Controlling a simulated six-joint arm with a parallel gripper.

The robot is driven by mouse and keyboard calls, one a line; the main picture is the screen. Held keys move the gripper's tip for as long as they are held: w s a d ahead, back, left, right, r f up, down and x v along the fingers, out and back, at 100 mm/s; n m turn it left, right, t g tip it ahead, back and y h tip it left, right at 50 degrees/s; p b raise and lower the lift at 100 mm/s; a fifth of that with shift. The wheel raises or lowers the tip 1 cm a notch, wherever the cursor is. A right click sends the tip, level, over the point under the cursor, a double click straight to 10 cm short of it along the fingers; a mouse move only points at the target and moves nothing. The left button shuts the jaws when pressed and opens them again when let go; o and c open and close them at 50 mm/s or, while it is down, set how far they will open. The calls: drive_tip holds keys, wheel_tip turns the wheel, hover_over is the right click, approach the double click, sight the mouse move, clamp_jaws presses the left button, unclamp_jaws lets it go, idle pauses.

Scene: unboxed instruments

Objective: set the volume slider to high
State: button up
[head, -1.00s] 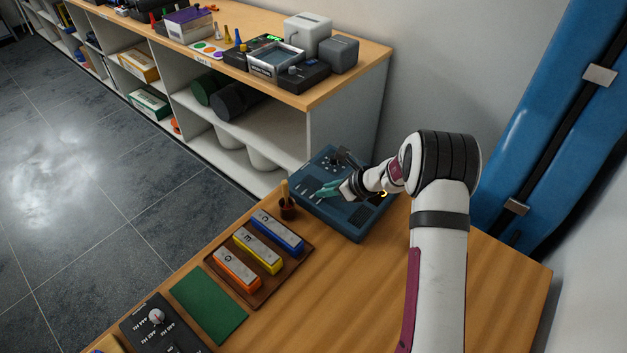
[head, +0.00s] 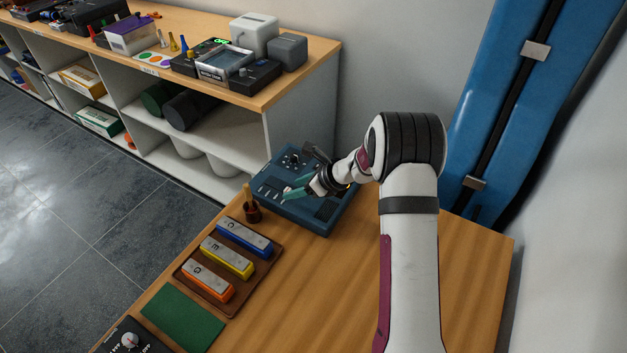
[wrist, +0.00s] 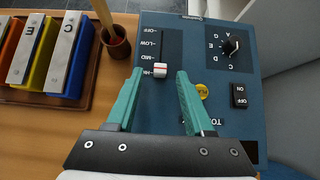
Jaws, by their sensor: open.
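The blue instrument box (head: 325,213) lies at the back of the wooden table, below my gripper (head: 290,194). The knob stands at the bottom end of the slot, level with the HI label. My gripper (wrist: 160,74) also shows here, with its two teal fingers open. The knob sits between the fingertips, with a gap on each side. It is not gripped.
On the box are a rotary knob (wrist: 229,46), a yellow PLAY button (wrist: 201,91) and a black ON switch (wrist: 239,95). A brown cup (head: 252,213) with a stick and a tray (head: 238,290) of coloured chime bars stand to the left. The table's right side is clear.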

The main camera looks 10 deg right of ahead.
drive_tip(key=v, duration=1.3)
drive_tip(key=shift+r, duration=0.2)
drive_tip(key=shift+s+d, duration=0.1)
drive_tip(key=shift+s, duration=0.05)
drive_tip(key=s+a+r+n+g+h, duration=0.1)
drive_tip(key=s+a+r+n+g, duration=0.25)
drive_tip(key=s+a+n, duration=0.45)
drive_tip(key=s+a+r+n+g, duration=0.2)
drive_tip(key=s+a+r+n, duration=0.25)
drive_tip(key=s, duration=0.65)
drive_tip(key=s+d+f+n+g+h, duration=0.1)
drive_tip(key=s+f+n+h, duration=0.1)
drive_tip(key=s+n, duration=0.7)
drive_tip(key=s+h, duration=0.1)
drive_tip(key=s, duration=0.4)
drive_tip(key=shift+d+h, duration=0.3)
drive_tip(key=shift+d, duration=0.1)
